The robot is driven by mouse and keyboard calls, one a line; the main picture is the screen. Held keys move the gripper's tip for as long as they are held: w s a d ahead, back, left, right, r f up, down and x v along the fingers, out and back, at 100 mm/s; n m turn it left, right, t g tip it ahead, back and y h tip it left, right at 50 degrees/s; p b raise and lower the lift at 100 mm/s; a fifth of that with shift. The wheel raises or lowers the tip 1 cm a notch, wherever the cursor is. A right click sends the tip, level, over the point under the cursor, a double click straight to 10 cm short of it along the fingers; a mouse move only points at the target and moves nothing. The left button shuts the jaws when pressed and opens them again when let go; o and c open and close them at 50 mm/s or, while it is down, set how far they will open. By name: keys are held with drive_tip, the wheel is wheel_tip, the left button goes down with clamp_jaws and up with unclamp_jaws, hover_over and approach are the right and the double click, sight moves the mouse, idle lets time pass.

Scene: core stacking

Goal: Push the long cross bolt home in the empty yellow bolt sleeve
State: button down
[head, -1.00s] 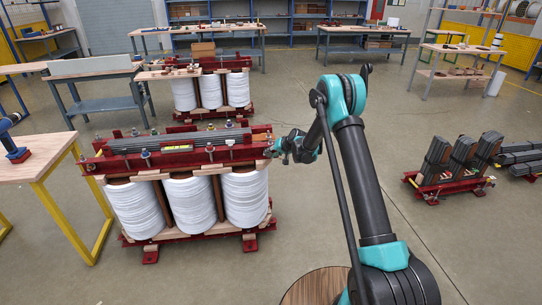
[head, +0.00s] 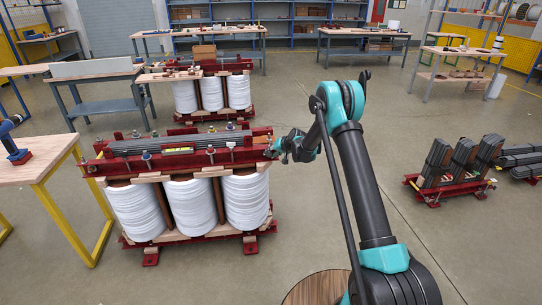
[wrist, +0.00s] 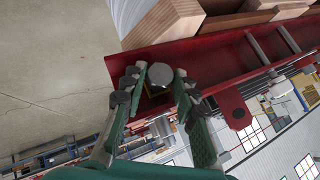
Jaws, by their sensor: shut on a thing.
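In the wrist view, my gripper (wrist: 161,80) has one finger on each side of a grey round bolt head (wrist: 159,72), which I take as the long cross bolt. The bolt head faces the camera, and its shank is hidden behind it. How deep the bolt sits cannot be told. In the head view, my gripper (head: 277,150) is at the right end of the transformer's red top beam (head: 215,157); the bolt is too small to make out there.
The transformer (head: 190,205) has three white coils under its red beams. A wooden table (head: 35,170) stands at its left, and a second transformer (head: 212,92) behind it. A red stand with dark core stacks (head: 452,185) is at the right. The floor between is clear.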

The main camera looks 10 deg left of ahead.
drive_tip(key=c, duration=1.1)
unclamp_jaws()
drive_tip(key=shift+w, duration=0.1)
drive_tip(key=v, duration=1.2)
